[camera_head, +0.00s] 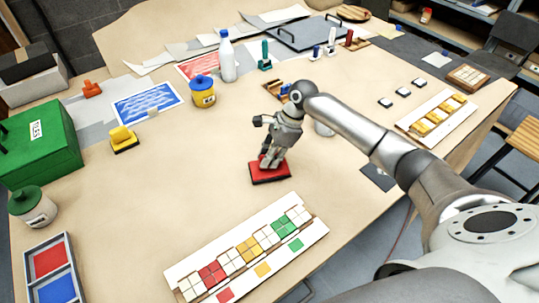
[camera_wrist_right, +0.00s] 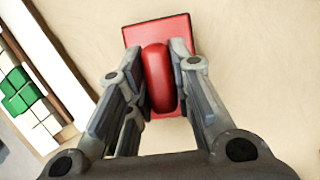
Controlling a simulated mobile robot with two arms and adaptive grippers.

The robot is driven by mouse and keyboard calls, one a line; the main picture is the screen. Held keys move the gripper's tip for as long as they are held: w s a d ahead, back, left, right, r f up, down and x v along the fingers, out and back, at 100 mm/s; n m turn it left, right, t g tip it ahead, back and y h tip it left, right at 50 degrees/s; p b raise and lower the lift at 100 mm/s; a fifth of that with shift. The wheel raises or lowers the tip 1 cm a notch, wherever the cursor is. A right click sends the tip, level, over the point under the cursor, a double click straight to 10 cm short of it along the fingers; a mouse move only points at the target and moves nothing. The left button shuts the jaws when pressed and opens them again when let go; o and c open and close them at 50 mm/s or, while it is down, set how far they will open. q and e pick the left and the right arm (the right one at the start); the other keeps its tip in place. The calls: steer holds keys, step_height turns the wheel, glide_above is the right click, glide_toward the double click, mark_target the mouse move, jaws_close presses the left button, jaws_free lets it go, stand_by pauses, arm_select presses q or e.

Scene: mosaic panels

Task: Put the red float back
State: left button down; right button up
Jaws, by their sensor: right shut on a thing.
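The red float (camera_head: 270,176) is a flat red block with a dark lower edge, near the middle of the table in the head view. In the right wrist view the red float (camera_wrist_right: 131,37) has a rounded red handle (camera_wrist_right: 158,75) on its back. My right gripper (camera_head: 270,162) points down at it, and its fingers (camera_wrist_right: 160,85) lie on both sides of the handle, closed on it. The float appears on or very close to the table; I cannot tell if there is a gap. My left gripper is not in view.
A mosaic panel (camera_head: 196,262) with coloured tiles lies in front. A yellow float (camera_head: 123,138) and an orange one (camera_head: 91,89) stand to the left, near a green box (camera_head: 40,146). Table left of the red float is clear.

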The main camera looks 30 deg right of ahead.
steer(key=shift+f, duration=0.25)
steer(key=shift+f, duration=0.1)
steer(key=o, duration=0.9)
steer(key=b+v, duration=0.1)
steer(key=v, duration=1.1)
steer(key=shift+s+b, duration=0.1)
steer(key=shift+b, duration=0.3)
